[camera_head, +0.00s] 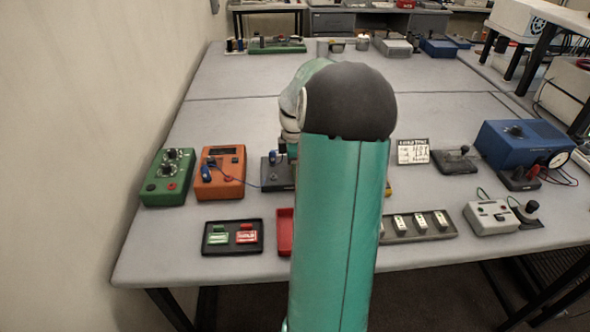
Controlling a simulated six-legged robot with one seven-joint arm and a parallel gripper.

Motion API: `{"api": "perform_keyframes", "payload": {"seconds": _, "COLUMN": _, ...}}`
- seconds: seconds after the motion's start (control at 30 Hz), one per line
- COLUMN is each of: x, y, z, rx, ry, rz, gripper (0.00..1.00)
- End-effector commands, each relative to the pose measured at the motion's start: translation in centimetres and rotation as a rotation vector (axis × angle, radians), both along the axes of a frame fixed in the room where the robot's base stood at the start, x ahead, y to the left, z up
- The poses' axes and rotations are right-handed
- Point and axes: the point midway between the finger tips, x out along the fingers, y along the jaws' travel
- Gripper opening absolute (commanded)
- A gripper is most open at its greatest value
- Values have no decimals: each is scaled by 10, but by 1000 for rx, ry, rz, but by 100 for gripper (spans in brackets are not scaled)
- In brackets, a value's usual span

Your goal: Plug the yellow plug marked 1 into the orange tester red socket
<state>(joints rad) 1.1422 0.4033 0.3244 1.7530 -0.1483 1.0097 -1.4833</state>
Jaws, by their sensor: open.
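The orange tester (231,164) lies on the left part of the grey table, right of a green box. Its red socket (228,180) shows near its front edge, with nothing seen in it. A blue plug (207,172) stands at the tester's left side, and a blue cable runs from there to a dark block (272,180). A small yellow patch (388,188) shows at the right edge of my arm; I cannot tell whether it is the yellow plug, and no mark 1 is readable. My arm fills the middle, and my gripper's fingers are hidden behind it.
The green box (167,178) with knobs stands left of the tester. A dark tray (232,249) with green and red pieces, a red tray (285,232) and a socket strip (418,237) lie in front. A blue box (520,146) stands right. The table's far middle is clear.

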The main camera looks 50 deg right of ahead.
Motion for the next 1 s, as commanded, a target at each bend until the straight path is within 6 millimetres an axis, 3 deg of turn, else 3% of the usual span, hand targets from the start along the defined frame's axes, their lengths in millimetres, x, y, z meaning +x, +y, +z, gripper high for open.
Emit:
{"api": "perform_keyframes", "payload": {"seconds": 0.57, "x": 0, "y": 0, "z": 0, "rx": -1, "ry": -1, "rz": 1, "gripper": 44}}
{"api": "perform_keyframes", "payload": {"seconds": 0.8, "x": 0, "y": 0, "z": 0, "rx": 0, "ry": 0, "rz": 0, "gripper": 0}}
{"api": "perform_keyframes", "payload": {"seconds": 1.0, "x": 0, "y": 0, "z": 1, "rx": -1, "ry": -1, "rz": 0, "gripper": 0}}
